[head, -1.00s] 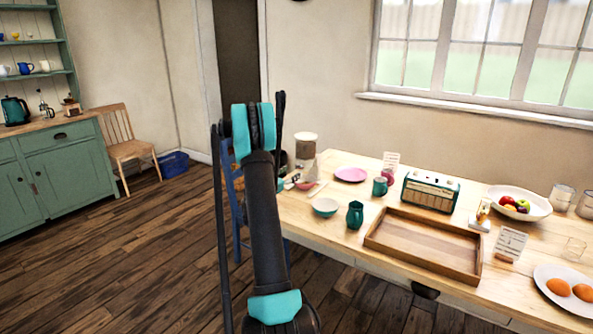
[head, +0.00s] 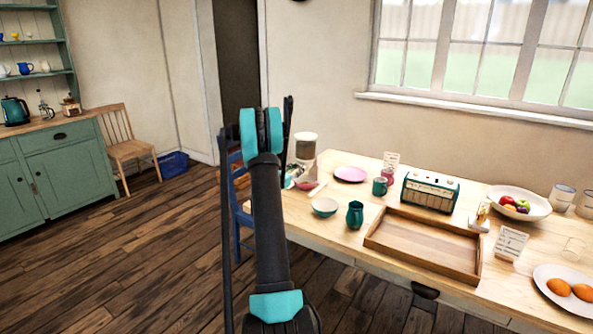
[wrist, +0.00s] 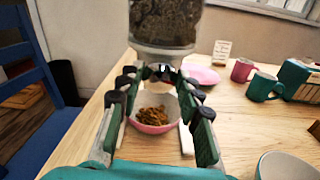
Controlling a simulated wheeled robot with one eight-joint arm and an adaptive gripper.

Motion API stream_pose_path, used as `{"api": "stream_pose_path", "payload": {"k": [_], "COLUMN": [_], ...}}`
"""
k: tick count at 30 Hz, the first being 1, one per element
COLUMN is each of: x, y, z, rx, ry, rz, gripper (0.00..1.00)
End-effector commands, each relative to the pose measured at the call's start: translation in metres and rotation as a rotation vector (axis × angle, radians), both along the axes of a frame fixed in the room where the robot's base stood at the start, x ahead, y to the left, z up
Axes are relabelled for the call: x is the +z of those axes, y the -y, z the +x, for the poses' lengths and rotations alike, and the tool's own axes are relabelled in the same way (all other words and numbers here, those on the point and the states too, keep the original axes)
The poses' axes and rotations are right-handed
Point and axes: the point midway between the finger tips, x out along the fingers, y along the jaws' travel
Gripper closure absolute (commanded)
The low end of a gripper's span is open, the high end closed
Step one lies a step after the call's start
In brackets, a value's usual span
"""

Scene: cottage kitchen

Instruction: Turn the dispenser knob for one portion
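The dispenser shows in the wrist view as a clear hopper (wrist: 165,22) of dark brown pieces, cut off by the top edge. Its knob (wrist: 161,72) is a small pale and dark shape below the hopper. A pink bowl (wrist: 155,128) holding brown pieces sits under it. My gripper (wrist: 160,82) is open, one finger on each side of the knob and bowl. I cannot tell if the fingertips touch the knob. In the head view the dispenser (head: 305,146) stands at the table's far left end, its lower part largely hidden behind my gripper.
A pink plate (head: 350,174), a teal mug (head: 380,186), a teal jug (head: 355,214) and a pale bowl (head: 324,207) stand nearby on the table. A wooden tray (head: 422,246) and a radio (head: 431,191) are farther right. A blue chair (wrist: 45,115) is close on the left.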

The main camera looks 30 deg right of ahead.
Motion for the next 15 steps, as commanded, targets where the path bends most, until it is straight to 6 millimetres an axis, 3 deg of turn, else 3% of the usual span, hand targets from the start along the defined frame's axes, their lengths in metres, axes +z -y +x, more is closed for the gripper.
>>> {"api": "stream_pose_path", "payload": {"k": [4,8,15], "x": [0.0,0.0,-0.0002], "y": [0.0,0.0,0.0001], "z": [-0.0002,-0.0002,-0.0007], "rx": [0.0,0.0,0.0], "ry": [0.0,0.023,0.223], "rz": [0.0,0.01,0.093], "gripper": [0.94,0.94,0.94]}}
